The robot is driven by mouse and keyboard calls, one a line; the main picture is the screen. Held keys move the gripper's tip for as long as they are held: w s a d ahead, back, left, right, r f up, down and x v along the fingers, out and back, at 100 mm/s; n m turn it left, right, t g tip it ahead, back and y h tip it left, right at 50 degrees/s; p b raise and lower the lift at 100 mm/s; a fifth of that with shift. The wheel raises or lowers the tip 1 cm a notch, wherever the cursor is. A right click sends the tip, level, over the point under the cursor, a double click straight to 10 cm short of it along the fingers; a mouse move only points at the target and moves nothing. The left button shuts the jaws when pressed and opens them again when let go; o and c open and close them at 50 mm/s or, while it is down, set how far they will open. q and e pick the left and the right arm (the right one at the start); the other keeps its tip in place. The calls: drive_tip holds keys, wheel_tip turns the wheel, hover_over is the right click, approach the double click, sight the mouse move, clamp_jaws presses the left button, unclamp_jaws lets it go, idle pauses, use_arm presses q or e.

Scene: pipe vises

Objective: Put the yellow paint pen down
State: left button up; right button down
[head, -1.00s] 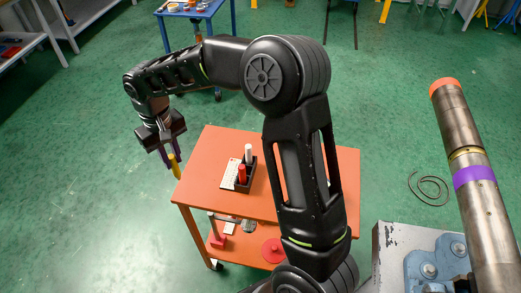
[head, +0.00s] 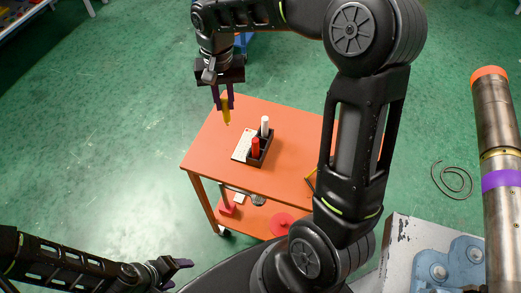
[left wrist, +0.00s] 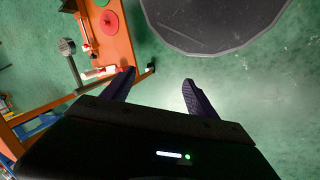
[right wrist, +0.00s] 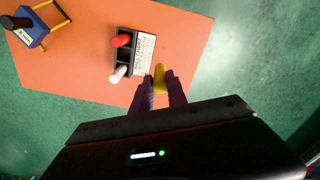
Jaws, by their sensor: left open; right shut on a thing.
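The yellow paint pen (head: 227,112) is held by my right gripper (head: 224,98), which is shut on it above the far left part of the orange table (head: 207,150). The pen also shows between the fingers in the right wrist view (right wrist: 159,74). A dark holder (head: 265,150) on the table carries a red pen (head: 255,147) and a white pen (head: 265,126). They also show in the right wrist view, the red one (right wrist: 121,41) and the white one (right wrist: 119,74). My left gripper (head: 182,273) is open and empty at the lower left, away from the table.
A white printed card (right wrist: 145,52) lies beside the holder. A blue device with a yellow handle (right wrist: 24,31) stands on the tabletop. A lower shelf holds a red disc (head: 281,223) and other items. A large pipe (head: 495,120) rises at the right. Tabletop left of the card is clear.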

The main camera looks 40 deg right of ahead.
use_arm(q)
drive_tip(key=o, duration=0.5)
wheel_tip(320, 180, down, 2)
drive_tip(key=shift+w+d+f+b, duration=0.1)
drive_tip(key=shift+f+b, duration=0.05)
drive_tip(key=shift+b, duration=0.75)
use_arm(e)
drive_tip(key=s+d+m, duration=0.6)
drive_tip(key=m, duration=0.2)
drive_tip(key=shift+s+d+r, duration=0.25)
drive_tip(key=shift+s, duration=0.15)
use_arm(q)
drive_tip(key=shift+r+p, duration=0.35)
drive_tip(key=shift+p, duration=0.05)
use_arm(e)
wheel_tip(320, 180, down, 6)
drive_tip(key=shift+f, duration=0.15)
use_arm(q)
drive_tip(key=shift+r, duration=0.2)
use_arm(e)
wheel_tip(320, 180, down, 4)
drive_tip(key=shift+r, duration=0.15)
